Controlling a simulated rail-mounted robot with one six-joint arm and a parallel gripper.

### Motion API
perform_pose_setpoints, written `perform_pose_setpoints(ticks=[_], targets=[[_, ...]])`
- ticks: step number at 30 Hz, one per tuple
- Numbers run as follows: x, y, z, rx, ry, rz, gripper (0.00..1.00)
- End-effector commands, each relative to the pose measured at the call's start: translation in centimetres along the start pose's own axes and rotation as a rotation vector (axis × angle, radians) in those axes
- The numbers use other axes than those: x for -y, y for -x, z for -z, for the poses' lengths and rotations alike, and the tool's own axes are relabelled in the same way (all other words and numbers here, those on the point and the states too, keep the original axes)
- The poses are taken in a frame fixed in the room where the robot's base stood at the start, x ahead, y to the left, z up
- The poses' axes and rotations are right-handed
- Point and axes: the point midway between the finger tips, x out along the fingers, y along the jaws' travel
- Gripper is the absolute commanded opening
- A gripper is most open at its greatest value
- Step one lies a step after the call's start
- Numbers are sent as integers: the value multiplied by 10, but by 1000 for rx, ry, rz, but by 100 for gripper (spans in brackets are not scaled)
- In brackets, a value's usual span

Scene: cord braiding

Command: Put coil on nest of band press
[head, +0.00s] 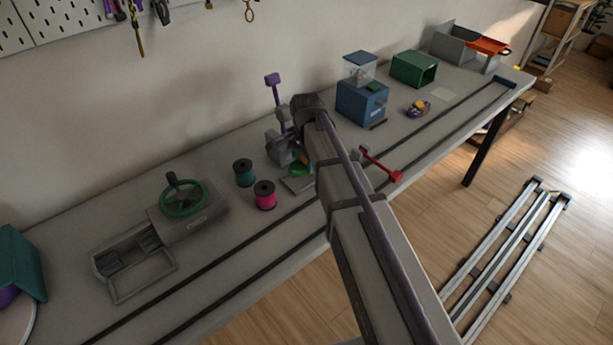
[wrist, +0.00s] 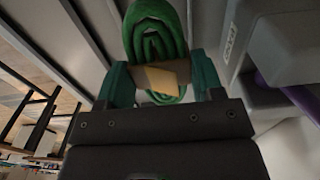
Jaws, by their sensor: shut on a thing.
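A green coil (wrist: 155,40), wound in a spiral with a tan band piece across it, is between the teal fingers of my gripper (wrist: 162,76) in the wrist view. The gripper is shut on it. In the head view the coil (head: 298,170) shows as a small green patch beside my arm, which hides most of the gripper. The grey press with a purple lever (head: 272,80), which looks like the band press, stands just left of it. Its grey body (wrist: 265,40) is at the right in the wrist view. I cannot clearly tell whether the coil touches the nest.
A teal spool (head: 243,172) and a pink spool (head: 265,195) stand left of the press. A grey device with a green handwheel (head: 183,195) is further left. A blue box machine (head: 360,102) and a red-handled part (head: 382,168) are to the right. Dark rails run along the bench front.

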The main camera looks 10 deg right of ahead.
Motion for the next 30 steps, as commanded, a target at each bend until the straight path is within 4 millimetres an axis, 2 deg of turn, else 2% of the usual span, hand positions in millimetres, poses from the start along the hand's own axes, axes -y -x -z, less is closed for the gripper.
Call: perform_pose_setpoints(ticks=[6,12,17,18,25,30], targets=[[0,-39,0,0,0,0,30],[0,-34,0,0,0,0,30],[0,-39,0,0,0,0,30],[0,-38,0,0,0,0,63],[0,-37,0,0,0,0,85],[0,-37,0,0,0,0,87]])
